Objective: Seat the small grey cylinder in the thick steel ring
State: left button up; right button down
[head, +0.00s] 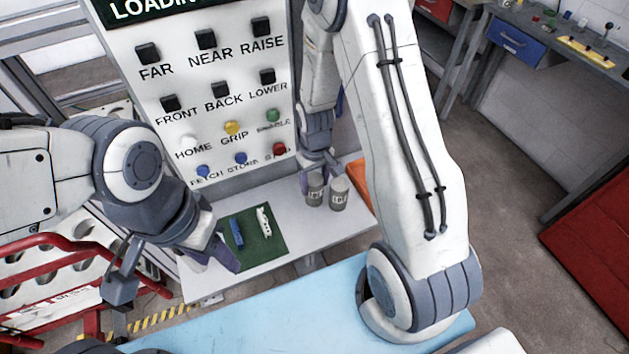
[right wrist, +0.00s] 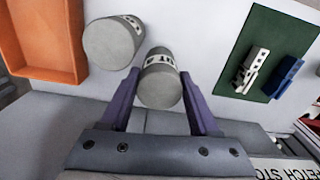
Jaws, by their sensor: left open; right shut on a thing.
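Two grey cylinders with dark-on-white labels stand close together on the light worktop. My right gripper (head: 318,165) is shut on the left one (head: 315,190), with a purple finger on either side of this held cylinder (right wrist: 160,82) in the right wrist view. The other cylinder (head: 339,194) stands just right of it, and shows left of it in the right wrist view (right wrist: 112,42). I cannot tell whether the held cylinder touches the worktop. My left gripper (head: 217,252) is open and empty, beside the green mat. I cannot make out a thick steel ring in either view.
The green mat (head: 266,249) carries a blue piece (head: 236,232) and a white piece (head: 264,221). An orange bin (right wrist: 45,38) lies beyond the free cylinder. A button panel (head: 185,130) rises behind the worktop. A light-blue surface (head: 290,310) lies in front.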

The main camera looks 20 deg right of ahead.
jog(key=shift+f, duration=0.15)
jog(key=shift+f, duration=0.2)
jog(key=shift+c, duration=0.6)
grip_release()
jog(key=shift+r, duration=0.1)
